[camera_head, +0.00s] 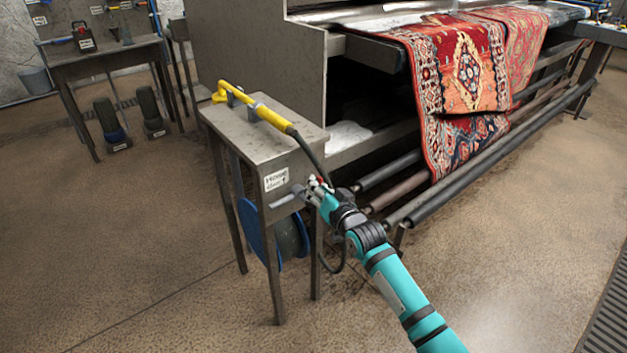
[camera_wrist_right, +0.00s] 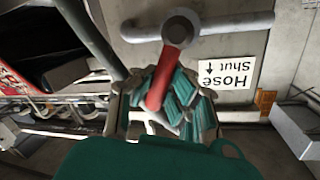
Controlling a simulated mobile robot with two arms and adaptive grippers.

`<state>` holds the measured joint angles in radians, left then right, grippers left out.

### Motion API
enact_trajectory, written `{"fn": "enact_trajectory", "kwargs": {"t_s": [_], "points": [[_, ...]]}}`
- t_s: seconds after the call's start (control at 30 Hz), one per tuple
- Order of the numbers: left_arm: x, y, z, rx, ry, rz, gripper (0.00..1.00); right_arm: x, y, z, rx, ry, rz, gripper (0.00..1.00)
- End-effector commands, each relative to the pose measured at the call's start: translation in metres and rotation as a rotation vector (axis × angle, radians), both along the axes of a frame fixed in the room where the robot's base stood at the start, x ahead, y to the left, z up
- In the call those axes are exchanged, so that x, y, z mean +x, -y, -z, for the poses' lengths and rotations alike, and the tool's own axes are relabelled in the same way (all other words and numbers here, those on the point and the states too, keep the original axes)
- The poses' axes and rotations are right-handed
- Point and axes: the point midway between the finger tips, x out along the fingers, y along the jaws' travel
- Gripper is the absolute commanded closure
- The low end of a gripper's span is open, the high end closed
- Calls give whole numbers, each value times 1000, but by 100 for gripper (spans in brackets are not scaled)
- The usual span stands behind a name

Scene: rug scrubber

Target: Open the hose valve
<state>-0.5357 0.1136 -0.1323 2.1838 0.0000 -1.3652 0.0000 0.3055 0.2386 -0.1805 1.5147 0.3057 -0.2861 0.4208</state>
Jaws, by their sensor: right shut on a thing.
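The hose valve is on the front of a metal stand. In the right wrist view its round grey hub (camera_wrist_right: 181,29) sits on a grey pipe (camera_wrist_right: 238,24), and a red lever (camera_wrist_right: 161,82) runs from the hub down into my right gripper (camera_wrist_right: 165,108). The gripper's teal fingers are shut on the lever, hiding its far end. In the head view the right gripper (camera_head: 318,190) is at the right end of the grey valve pipe (camera_head: 286,199). A label (camera_wrist_right: 228,68) reading "Hose Shut" with an arrow is beside the valve. My left gripper is not in view.
The stand (camera_head: 225,118) carries a yellow hose wand (camera_head: 262,109) on top. A blue hose reel (camera_head: 290,238) hangs below. A large machine with rollers (camera_head: 480,160) and a patterned rug (camera_head: 462,75) stands right behind. The floor at the left front is clear.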

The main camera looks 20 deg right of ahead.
Motion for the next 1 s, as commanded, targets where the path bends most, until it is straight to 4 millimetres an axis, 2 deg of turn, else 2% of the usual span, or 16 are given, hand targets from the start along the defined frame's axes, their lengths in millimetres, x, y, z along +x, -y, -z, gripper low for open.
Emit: {"fn": "enact_trajectory", "kwargs": {"t_s": [0.1,0.3,0.47,0.67,1.0], "points": [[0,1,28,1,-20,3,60,-1,4,6,75,-44,0,100],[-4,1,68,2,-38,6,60,1,10,12,226,-101,1,100],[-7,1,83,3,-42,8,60,3,15,19,369,-153,2,100],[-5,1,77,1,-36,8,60,5,21,29,548,-218,3,100],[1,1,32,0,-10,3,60,6,26,43,829,-319,6,100]]}}
